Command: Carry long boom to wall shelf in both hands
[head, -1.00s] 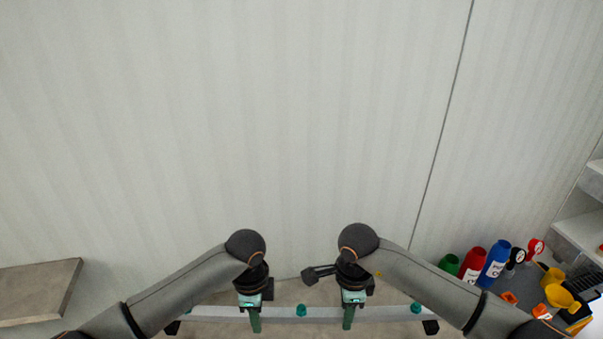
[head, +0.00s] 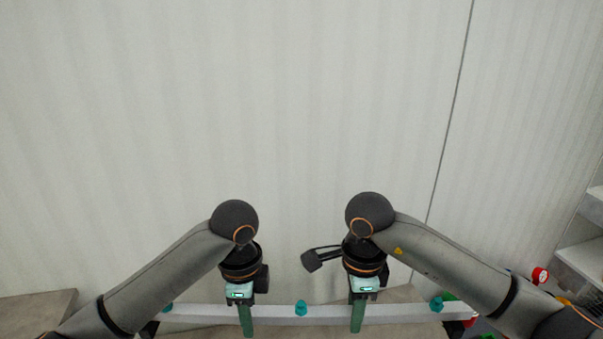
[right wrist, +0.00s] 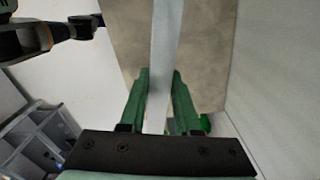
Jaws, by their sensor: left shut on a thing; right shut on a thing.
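The long boom (head: 325,313) is a pale grey bar with teal nozzles along it and dark ends. It runs roughly level across the bottom of the head view. My left gripper (head: 246,322) is shut on it left of its middle. My right gripper (head: 357,318) is shut on it right of its middle. In the right wrist view, the boom (right wrist: 164,50) passes between the green fingers of my right gripper (right wrist: 157,88). A tan slab (head: 38,304), perhaps the wall shelf, sits at the left edge of the head view, partly cut off.
A pale panelled wall (head: 250,100) fills most of the head view. A light shelving unit (head: 585,240) stands at the right edge. A red round item (head: 540,275) shows beyond my right arm. A brownish surface (right wrist: 207,60) lies behind the boom in the right wrist view.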

